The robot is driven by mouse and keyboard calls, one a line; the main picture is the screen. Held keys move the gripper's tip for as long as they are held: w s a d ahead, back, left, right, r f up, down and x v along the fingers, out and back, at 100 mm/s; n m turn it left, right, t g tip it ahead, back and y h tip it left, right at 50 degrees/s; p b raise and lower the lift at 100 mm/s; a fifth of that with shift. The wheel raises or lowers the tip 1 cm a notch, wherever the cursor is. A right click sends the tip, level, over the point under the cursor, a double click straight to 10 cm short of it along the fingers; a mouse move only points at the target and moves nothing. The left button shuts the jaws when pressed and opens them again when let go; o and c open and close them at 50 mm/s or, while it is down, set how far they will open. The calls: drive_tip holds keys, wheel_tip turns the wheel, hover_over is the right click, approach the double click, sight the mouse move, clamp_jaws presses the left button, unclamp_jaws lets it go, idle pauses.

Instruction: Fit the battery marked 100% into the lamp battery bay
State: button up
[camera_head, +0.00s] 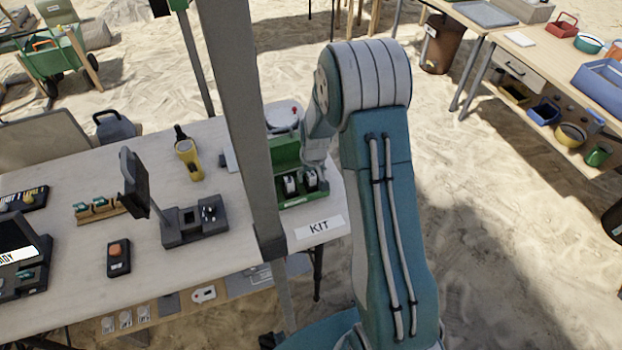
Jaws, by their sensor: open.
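A green open case (286,150) stands at the right end of the table, behind the KIT label. Two small white-and-black items (290,184) sit in it; I cannot tell whether they are batteries. My gripper (314,172) is at the case, small and partly hidden by my arm, and appears open. A yellow torch-like lamp (188,158) stands on the table; its battery bay cannot be made out. A wooden rack (97,210) at left holds small teal-topped pieces, possibly batteries. A dark dock (195,226) with a raised screen (133,183) stands mid-table. No 100% mark is readable.
A grey post (240,110) crosses the view in front of the table (185,270). A black box with an orange button (118,257) stands near the front. The KIT label (319,227) lies at the right edge. Sand (500,220) is open to the right.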

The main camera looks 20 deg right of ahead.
clamp_jaws()
drive_tip(key=shift+r, duration=0.1)
